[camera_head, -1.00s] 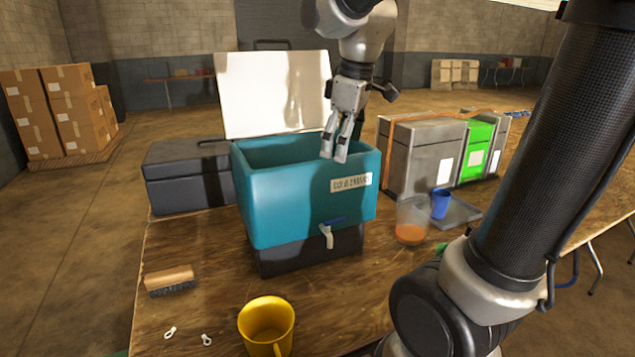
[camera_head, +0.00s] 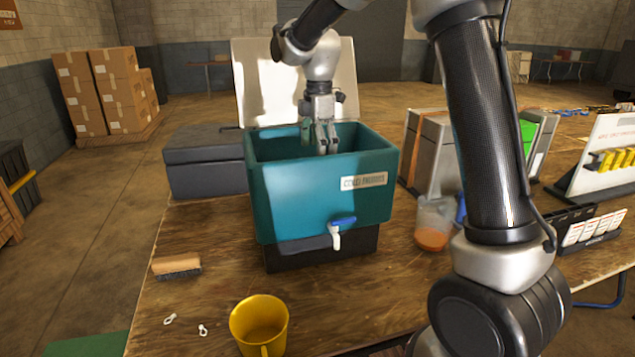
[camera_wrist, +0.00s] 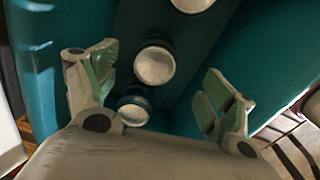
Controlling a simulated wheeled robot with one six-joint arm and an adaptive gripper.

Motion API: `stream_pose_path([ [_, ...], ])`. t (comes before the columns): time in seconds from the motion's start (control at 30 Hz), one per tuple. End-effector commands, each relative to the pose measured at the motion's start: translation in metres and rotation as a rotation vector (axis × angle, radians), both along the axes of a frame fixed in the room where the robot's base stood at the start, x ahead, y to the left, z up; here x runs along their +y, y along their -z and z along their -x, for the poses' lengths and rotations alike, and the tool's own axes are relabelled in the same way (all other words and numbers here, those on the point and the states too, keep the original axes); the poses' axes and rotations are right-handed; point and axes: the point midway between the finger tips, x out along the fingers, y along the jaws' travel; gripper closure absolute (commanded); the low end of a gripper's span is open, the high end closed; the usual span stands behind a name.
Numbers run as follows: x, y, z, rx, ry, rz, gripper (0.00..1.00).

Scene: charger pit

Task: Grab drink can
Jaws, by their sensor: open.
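The teal cooler (camera_head: 300,200) stands on the wooden table with its white lid raised. My gripper (camera_head: 321,150) points down into the cooler's opening, its fingertips partly against the inner wall in the head view. In the wrist view the two fingers (camera_wrist: 158,88) are spread apart with nothing held between them. Dark drink cans with pale round tops stand inside the cooler: a middle can (camera_wrist: 153,65), a nearer can (camera_wrist: 134,108) and one cut off at the top edge (camera_wrist: 192,4). The middle can shows between the fingers, below them. The head view hides the cans behind the front wall.
The cooler's walls (camera_wrist: 60,65) rise close around my fingers. A yellow mug (camera_head: 259,322) and a brush (camera_head: 177,267) are in front. A clear cup with orange drink (camera_head: 432,237) and a metal box (camera_head: 425,150) stand right. A dark case (camera_head: 203,165) is left.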

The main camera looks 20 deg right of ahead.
Motion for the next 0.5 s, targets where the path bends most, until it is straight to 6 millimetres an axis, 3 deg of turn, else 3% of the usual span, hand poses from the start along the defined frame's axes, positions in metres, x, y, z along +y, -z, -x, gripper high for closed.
stream_pose_path([
  [0.17,0.005,0.017,-0.009,0.018,-0.062,0.008,0.17],
  [0.5,0.006,0.059,-0.006,0.020,-0.066,0.009,0.17],
])
